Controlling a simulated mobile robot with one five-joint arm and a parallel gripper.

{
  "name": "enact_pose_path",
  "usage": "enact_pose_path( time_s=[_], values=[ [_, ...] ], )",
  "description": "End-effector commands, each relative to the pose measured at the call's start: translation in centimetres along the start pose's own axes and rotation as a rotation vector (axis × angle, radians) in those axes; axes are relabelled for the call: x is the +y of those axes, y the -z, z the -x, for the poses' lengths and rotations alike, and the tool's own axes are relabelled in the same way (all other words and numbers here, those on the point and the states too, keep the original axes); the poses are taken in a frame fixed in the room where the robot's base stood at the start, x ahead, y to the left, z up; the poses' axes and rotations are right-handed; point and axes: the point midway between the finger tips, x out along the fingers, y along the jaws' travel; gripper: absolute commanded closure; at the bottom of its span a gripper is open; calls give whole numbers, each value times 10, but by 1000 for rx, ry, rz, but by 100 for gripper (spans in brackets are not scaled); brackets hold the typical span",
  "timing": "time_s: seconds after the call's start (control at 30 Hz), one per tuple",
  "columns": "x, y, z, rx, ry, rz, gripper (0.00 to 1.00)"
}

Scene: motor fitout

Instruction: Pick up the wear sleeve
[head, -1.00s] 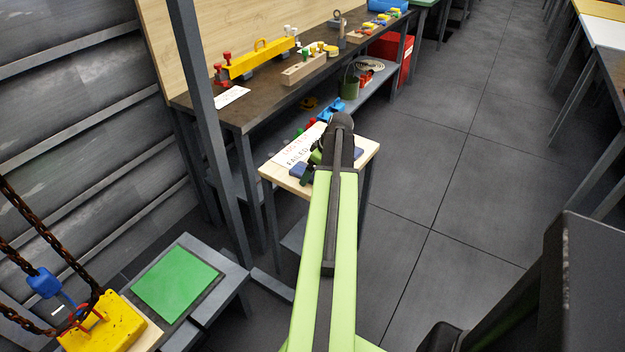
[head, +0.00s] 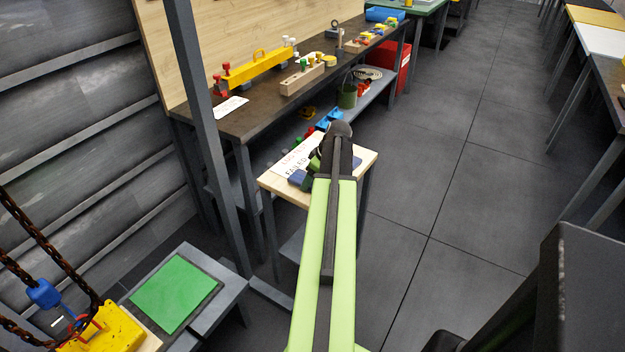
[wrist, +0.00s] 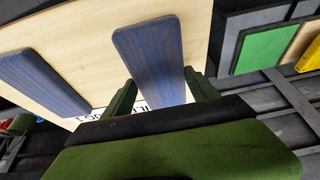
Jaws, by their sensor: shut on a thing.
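My gripper (wrist: 161,84) has dark green fingers on either side of a flat blue slab (wrist: 150,50) and is shut on it. A second blue slab (wrist: 42,80) lies apart to the left on the pale wooden tabletop (wrist: 85,40). I cannot tell from its shape whether the held slab is the wear sleeve. In the head view my gripper is over the small wooden table (head: 275,182), mostly hidden by my arm. A blue piece (head: 298,178) shows left of it, beside a white card (head: 296,157) with the word FAILED.
A long dark bench (head: 262,118) behind holds a yellow bar (head: 255,70) and a wooden block (head: 302,79). A grey post (head: 205,130) stands left of the small table. A green mat (head: 175,293) and a chained yellow block (head: 105,328) are at lower left. Open floor lies right.

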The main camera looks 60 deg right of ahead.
Motion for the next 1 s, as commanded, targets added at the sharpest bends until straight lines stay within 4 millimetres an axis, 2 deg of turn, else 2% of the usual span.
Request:
enact_pose_path(
  time_s=[0.03,0.2,0.6,0.8,1.0],
  values=[
    [0,5,11,0,0,0,75],
    [0,16,39,0,0,0,75],
    [73,-19,107,0,-1,-2,75],
    [88,-28,120,0,0,0,75],
    [90,-31,121,0,0,0,75]
  ],
)
